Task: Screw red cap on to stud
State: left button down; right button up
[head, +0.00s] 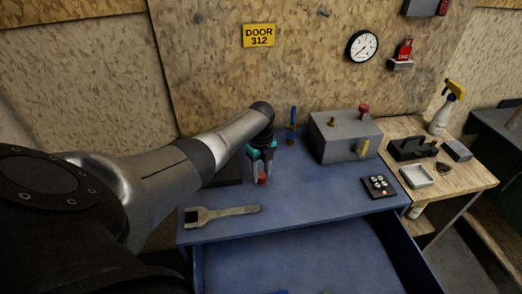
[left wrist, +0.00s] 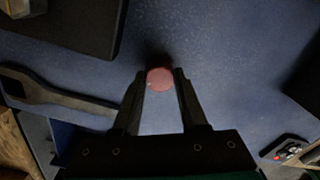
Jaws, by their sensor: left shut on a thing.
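A red cap (head: 262,180) is between the fingertips of my left gripper (head: 261,176), low over the blue table. In the left wrist view the round red top of the cap (left wrist: 160,79) shows between the two fingers of my left gripper (left wrist: 160,83), which are shut on it. Whether the cap touches the table or sits on anything is hidden below it. No stud can be clearly told under the cap. A grey box (head: 345,139) bears a small brass post (head: 332,121) and a red knob (head: 364,109) on top. My right gripper is not in view.
A flat wrench-like tool (head: 228,212) lies at the table's front left. A blue-handled tool (head: 292,117) stands at the back. A dark flat thing (left wrist: 75,25) lies near the gripper. The front middle of the table is clear.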

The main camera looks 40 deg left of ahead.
pick_arm(q)
jog(key=shift+c, duration=1.8)
grip_release()
jog(key=shift+c, duration=0.4)
jog(key=shift+c, duration=0.4)
